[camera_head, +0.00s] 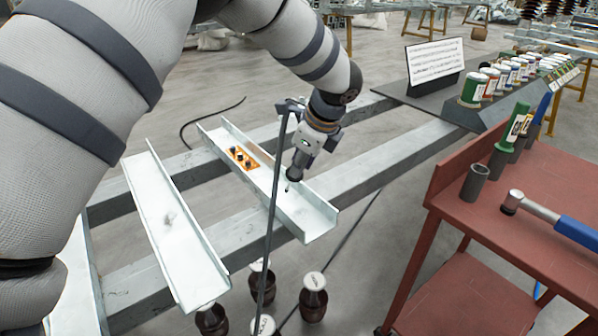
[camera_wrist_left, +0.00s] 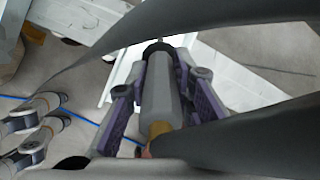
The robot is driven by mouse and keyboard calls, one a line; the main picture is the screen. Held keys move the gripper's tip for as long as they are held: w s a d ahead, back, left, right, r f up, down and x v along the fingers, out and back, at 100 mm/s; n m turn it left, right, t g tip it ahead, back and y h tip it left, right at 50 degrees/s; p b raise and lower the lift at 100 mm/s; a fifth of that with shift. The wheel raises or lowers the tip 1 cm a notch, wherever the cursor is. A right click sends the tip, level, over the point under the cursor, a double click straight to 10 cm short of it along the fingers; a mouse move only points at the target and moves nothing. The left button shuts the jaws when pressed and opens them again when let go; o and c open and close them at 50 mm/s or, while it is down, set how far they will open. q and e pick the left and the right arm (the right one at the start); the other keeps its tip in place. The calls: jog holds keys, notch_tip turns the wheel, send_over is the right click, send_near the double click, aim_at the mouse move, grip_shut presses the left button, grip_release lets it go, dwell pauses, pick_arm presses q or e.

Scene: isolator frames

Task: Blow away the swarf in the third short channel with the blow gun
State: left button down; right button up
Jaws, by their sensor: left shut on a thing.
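Pale metal short channels lie across two grey beams. The right one (camera_head: 318,222) has an orange plate (camera_head: 243,158) with dark round parts in it. The middle one (camera_head: 192,262) has a small grey smudge (camera_head: 170,217) that may be swarf. Another channel (camera_head: 76,285) is mostly hidden behind my left arm. My left gripper (camera_head: 308,144) is shut on the blow gun (camera_head: 295,172), whose nozzle points down over the right channel. In the left wrist view, the grey blow gun (camera_wrist_left: 160,92) sits between purple finger pads. My right gripper is out of view.
A dark hose hangs from the left gripper across the right channel. Dark bottles (camera_head: 312,305) stand on the floor below. A red cart (camera_head: 500,235) with a blue-handled hammer (camera_head: 560,220) stands at right. Beyond are a row of cans (camera_head: 490,80) and a white sign (camera_head: 434,60).

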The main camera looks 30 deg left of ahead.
pick_arm(q)
jog(key=shift+r, duration=2.9)
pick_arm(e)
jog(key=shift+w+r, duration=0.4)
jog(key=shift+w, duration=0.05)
